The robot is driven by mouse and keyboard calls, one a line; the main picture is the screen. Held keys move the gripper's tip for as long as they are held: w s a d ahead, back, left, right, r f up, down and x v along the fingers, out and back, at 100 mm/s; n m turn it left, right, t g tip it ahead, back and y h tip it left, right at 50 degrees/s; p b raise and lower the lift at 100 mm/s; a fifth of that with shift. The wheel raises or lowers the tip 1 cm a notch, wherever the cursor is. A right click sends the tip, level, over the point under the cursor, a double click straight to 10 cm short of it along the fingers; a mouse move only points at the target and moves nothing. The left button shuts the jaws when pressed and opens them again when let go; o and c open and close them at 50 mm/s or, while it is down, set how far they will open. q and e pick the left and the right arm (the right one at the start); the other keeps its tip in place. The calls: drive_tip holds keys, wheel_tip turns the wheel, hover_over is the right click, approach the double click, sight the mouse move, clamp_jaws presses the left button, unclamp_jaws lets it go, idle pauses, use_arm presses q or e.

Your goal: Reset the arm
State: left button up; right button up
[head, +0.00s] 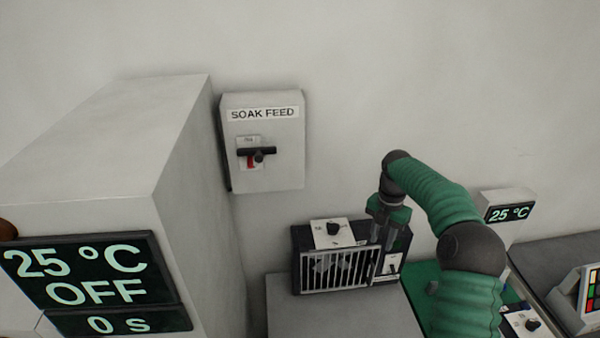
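My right arm is green with dark joints. It rises from the bottom right, bends at the top and hangs down to my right gripper (384,232). The gripper points downward at the right part of a dark box with a white grille (338,268). It overlaps this box in the picture; I cannot tell whether it touches it. The fingers are small and dark, and their gap is unclear. I see nothing held in them. My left gripper is not in view.
A wall box labelled SOAK FEED (264,168) has a black and red switch handle (257,153). A large pale cabinet (110,150) with a display (85,275) reading 25 °C, OFF, 0 s fills the left. A small 25 °C display (509,213) stands right. The upper wall is clear.

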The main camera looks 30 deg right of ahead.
drive_tip(key=a+f+m+b, duration=0.2)
drive_tip(key=a+f+m, duration=0.15)
drive_tip(key=a, duration=0.55)
drive_tip(key=a+f+m+b, duration=0.3)
drive_tip(key=a+m, duration=0.1)
drive_tip(key=a, duration=0.5)
drive_tip(key=s+a+f+m+t+b, duration=0.1)
drive_tip(key=s+a+f+m+b, duration=0.1)
drive_tip(key=s+a+f+m, duration=0.2)
drive_tip(key=s+a+f+m+t+b, duration=0.1)
drive_tip(key=s+a+f+m, duration=0.3)
drive_tip(key=s+a+m, duration=0.5)
drive_tip(key=s+m+b, duration=0.1)
drive_tip(key=s, duration=0.2)
drive_tip(key=shift+s+a+m+t, duration=0.25)
drive_tip(key=shift+s+m+t, duration=0.1)
drive_tip(key=shift+t, duration=0.05)
drive_tip(key=shift+d+f, duration=0.1)
drive_tip(key=shift+f, duration=0.05)
